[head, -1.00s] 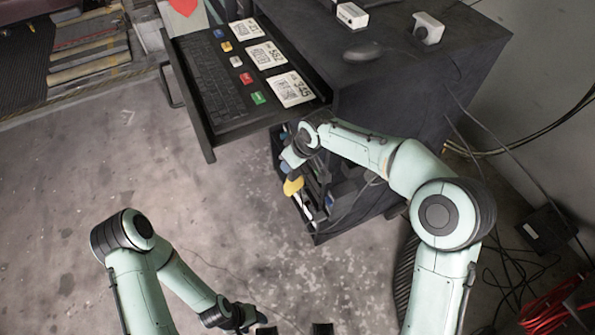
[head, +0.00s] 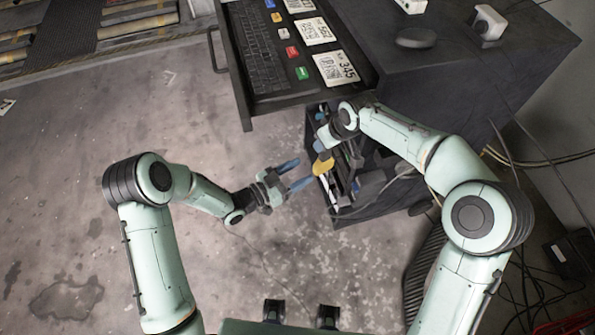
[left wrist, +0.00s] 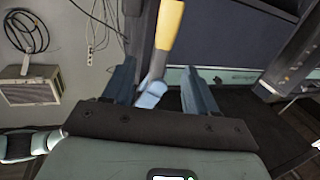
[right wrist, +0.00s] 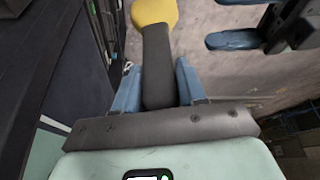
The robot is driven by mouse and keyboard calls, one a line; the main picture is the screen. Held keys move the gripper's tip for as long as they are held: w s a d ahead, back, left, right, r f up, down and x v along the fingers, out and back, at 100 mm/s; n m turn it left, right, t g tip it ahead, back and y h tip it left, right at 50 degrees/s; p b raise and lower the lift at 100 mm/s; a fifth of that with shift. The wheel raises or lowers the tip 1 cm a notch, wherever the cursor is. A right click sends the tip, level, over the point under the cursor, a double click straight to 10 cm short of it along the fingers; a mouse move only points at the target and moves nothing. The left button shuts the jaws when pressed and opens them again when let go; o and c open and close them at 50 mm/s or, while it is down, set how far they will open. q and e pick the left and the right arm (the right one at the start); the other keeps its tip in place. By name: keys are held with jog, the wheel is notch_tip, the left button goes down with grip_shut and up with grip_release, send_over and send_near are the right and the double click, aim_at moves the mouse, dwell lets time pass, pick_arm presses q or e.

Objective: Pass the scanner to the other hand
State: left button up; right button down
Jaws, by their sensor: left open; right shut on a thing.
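The scanner (right wrist: 158,60) has a yellow head and a dark handle. My right gripper (right wrist: 155,85) is shut on the handle in the right wrist view. In the head view the yellow head (head: 323,165) shows below the right wrist, and the right fingers are hard to make out. My left gripper (head: 298,174) is open and empty, just left of the yellow head and apart from it. A yellow piece (left wrist: 168,25) with a pale blue end shows ahead between the left fingers; I cannot tell what that end is.
The dark cabinet (head: 465,90) stands to the right, its open drawer (head: 255,85) holding a keyboard and labelled cards. Tool compartments (head: 345,190) lie close beside the grippers. Cables (head: 535,160) run along the right.

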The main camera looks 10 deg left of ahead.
aim_at(332, 158)
pick_arm(q)
jog(key=x, duration=1.2)
jog(key=shift+s+d+r, duration=0.1)
jog(key=shift+d+r, duration=0.1)
jog(key=shift+r, duration=0.1)
grip_shut()
jog(key=shift+r, duration=0.1)
pick_arm(e)
jog(key=c, duration=0.6)
grip_release()
jog(key=shift+o, duration=0.2)
jog(key=shift+a, duration=0.1)
pick_arm(q)
jog(key=shift+a, duration=0.1)
pick_arm(e)
jog(key=shift+s, duration=0.2)
